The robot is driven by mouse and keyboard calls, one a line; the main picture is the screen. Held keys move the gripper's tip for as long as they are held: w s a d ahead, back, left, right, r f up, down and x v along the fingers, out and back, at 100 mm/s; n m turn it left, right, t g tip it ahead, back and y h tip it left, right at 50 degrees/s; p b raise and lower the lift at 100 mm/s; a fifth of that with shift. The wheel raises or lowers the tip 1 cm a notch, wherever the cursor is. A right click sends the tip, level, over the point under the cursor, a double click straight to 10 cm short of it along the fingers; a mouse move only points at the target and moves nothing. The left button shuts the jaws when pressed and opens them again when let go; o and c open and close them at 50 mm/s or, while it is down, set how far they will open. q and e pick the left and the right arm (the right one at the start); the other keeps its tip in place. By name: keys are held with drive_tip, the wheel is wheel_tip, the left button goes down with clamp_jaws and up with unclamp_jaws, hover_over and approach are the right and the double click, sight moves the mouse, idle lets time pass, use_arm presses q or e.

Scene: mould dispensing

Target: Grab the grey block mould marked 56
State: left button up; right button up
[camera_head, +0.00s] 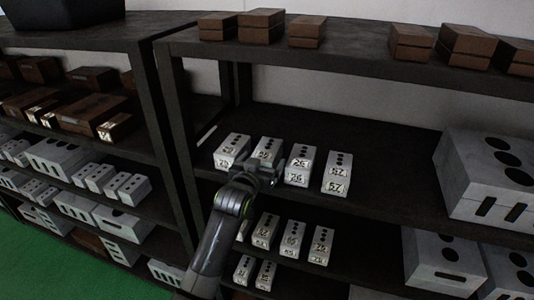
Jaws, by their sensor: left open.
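Several grey block moulds with dark holes and white number labels stand in a row on the middle shelf. The second mould from the left (269,146) is directly behind my left gripper (265,173), which hides its lower front. Its upper label seems to start with 5, but I cannot read it surely as 56. The leftmost mould (233,146) has a blurred label. The third mould (301,163) seems marked 26 and the rightmost mould (338,172) 57. My left gripper is open at the row's front, with nothing seen held. My right gripper is out of view.
More labelled grey moulds (292,235) stand on the shelf below. A large grey block (483,178) is at the right. Brown blocks (261,24) lie on the top shelf. A dark shelf post (172,130) stands left of the row.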

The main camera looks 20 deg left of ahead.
use_arm(q)
drive_tip(key=shift+w+f, duration=0.15)
drive_tip(key=shift+w, duration=1.2)
drive_tip(key=shift+c, duration=0.2)
drive_tip(key=c, duration=1.5)
drive_tip(key=shift+d, duration=0.1)
drive_tip(key=shift+c, duration=0.6)
drive_tip(key=shift+r, duration=0.2)
